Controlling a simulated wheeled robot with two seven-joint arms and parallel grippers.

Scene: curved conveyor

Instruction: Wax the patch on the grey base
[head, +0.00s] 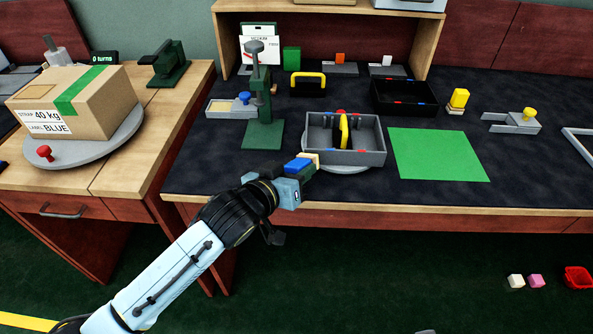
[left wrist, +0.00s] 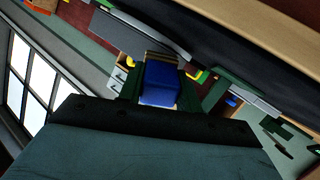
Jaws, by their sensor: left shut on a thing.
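My left gripper (head: 290,182) reaches over the front edge of the dark worktop, shut on a blue block (head: 298,165) with a cream-coloured end. In the left wrist view the blue block (left wrist: 160,82) sits between the fingers, with a tan layer at its far end. The block is just left of the grey divided tray. A grey base (head: 222,114) with a pale cream patch (head: 222,105) and a blue knob lies further back, left of the green press stand; I cannot tell for sure that it is the task's base.
The green press stand (head: 263,130) stands behind my left gripper. The grey divided tray (head: 373,157) with a yellow handle is right of it. A green mat (head: 438,170) lies bare further right. A carton (head: 75,115) sits on a round turntable at the left.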

